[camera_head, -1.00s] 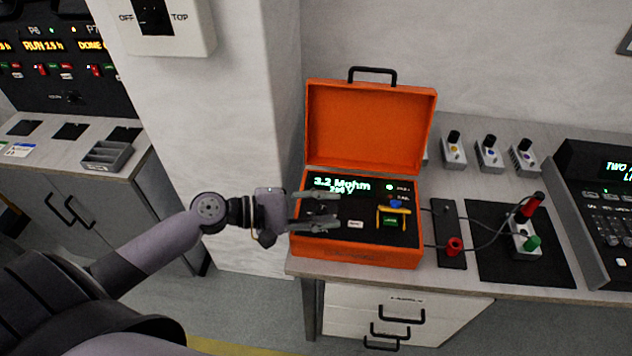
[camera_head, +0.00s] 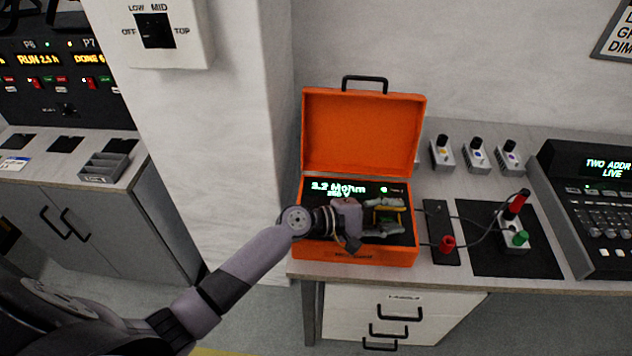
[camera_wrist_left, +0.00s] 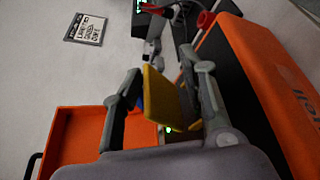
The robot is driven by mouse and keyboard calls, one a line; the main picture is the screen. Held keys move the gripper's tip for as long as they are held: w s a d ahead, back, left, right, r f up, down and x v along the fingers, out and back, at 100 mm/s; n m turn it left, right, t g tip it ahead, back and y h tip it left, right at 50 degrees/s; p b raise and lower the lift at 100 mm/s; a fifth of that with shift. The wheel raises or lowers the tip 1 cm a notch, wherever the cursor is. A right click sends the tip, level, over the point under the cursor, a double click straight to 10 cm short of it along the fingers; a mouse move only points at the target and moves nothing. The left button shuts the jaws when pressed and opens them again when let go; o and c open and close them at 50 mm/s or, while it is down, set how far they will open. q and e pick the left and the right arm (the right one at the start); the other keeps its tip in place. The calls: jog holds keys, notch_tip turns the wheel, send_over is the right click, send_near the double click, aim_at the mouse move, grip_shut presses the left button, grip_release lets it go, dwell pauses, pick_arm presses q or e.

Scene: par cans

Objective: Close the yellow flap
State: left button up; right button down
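The yellow flap (camera_head: 377,214) is on the panel inside the open orange case (camera_head: 340,256), at its right part. In the left wrist view the yellow flap (camera_wrist_left: 159,97) stands between my two fingers, nearer the left finger; I cannot tell if it touches. My left gripper (camera_head: 399,218) reaches in from the left over the panel, fingers apart around the flap. The left gripper also shows in the wrist view (camera_wrist_left: 164,66), open. The fingers partly hide the flap and the controls around it. My right gripper is not in view.
The case's raised lid (camera_head: 362,132) stands behind the panel. Leads run from the case to a red plug (camera_head: 446,243) and a small box (camera_head: 515,234) on the right. Several small knob boxes (camera_head: 476,157) stand behind. A console (camera_head: 595,205) is at the right edge.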

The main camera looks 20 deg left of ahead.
pick_arm(q)
jog(key=w+r+n+g+p, duration=0.1)
jog(key=p, duration=0.2)
jog(key=w+r+n+g+p, duration=0.1)
jog(key=n+p, duration=0.1)
jog(key=p, duration=0.1)
jog(key=shift+w+a, duration=0.2)
jog(key=shift+w, duration=0.15)
jog(key=shift+w+a+f+n+g+p, duration=0.1)
jog(key=shift+w+a+n+g+p, duration=0.15)
jog(key=shift+w+n+g+p, duration=0.45)
jog(key=shift+s+a+f+n+b, duration=0.2)
jog(key=shift+s+a+n+b, duration=0.1)
jog(key=shift+n+b, duration=0.1)
jog(key=b+v, duration=0.3)
jog(key=v, duration=1.3)
jog(key=shift+s+r, duration=0.35)
jog(key=shift+r, duration=0.05)
jog(key=shift+a, duration=0.1)
